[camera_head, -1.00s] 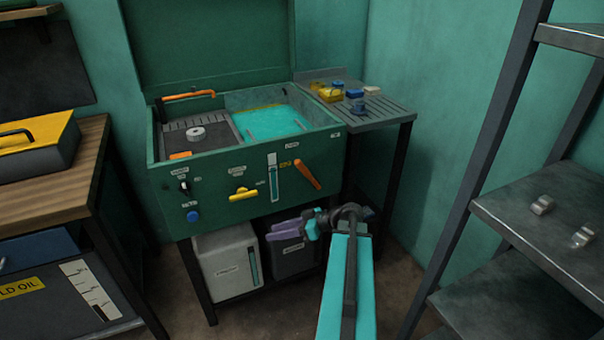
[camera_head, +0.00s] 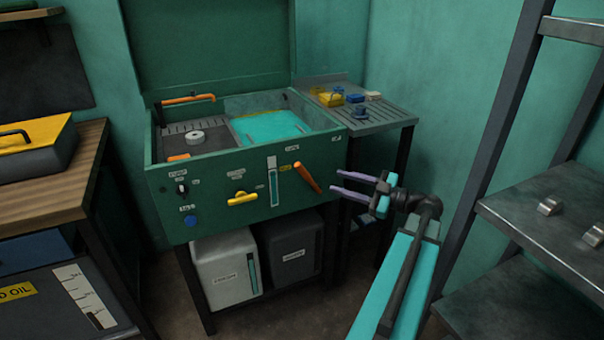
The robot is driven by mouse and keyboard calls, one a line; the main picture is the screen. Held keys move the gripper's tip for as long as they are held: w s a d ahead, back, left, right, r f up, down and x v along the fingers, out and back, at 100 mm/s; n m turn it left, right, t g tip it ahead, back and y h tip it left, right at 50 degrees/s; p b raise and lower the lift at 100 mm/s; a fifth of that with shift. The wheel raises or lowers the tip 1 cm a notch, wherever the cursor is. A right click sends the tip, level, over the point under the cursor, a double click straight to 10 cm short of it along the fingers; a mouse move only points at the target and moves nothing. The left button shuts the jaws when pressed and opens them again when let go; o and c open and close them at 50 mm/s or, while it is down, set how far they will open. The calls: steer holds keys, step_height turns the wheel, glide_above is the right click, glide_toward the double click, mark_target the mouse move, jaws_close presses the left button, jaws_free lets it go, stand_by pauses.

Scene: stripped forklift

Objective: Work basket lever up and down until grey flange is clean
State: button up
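The green wash station (camera_head: 250,170) stands ahead with its lid up. An orange lever (camera_head: 306,177) sits on the right of its front panel and slants down to the right. A light grey ring-shaped part (camera_head: 194,137), perhaps the flange, lies on the dark grated left side of the basin. How clean it is cannot be told at this size. Turquoise liquid (camera_head: 268,127) fills the right side. My gripper (camera_head: 335,182) is open and empty, its two purple fingers pointing left just right of the lever. Contact with the lever is not visible.
A yellow handle (camera_head: 243,197) and a blue knob (camera_head: 190,219) are on the same panel. A slatted side shelf (camera_head: 385,115) holds small yellow and blue items. Two bins (camera_head: 225,265) stand below. A metal rack (camera_head: 540,200) is close on the right.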

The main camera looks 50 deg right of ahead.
mark_target(306, 173)
steer(key=shift+w, duration=0.1)
steer(key=shift+x, duration=6.85)
steer(key=shift+f, duration=0.1)
steer(key=shift+a, duration=0.1)
jaws_close()
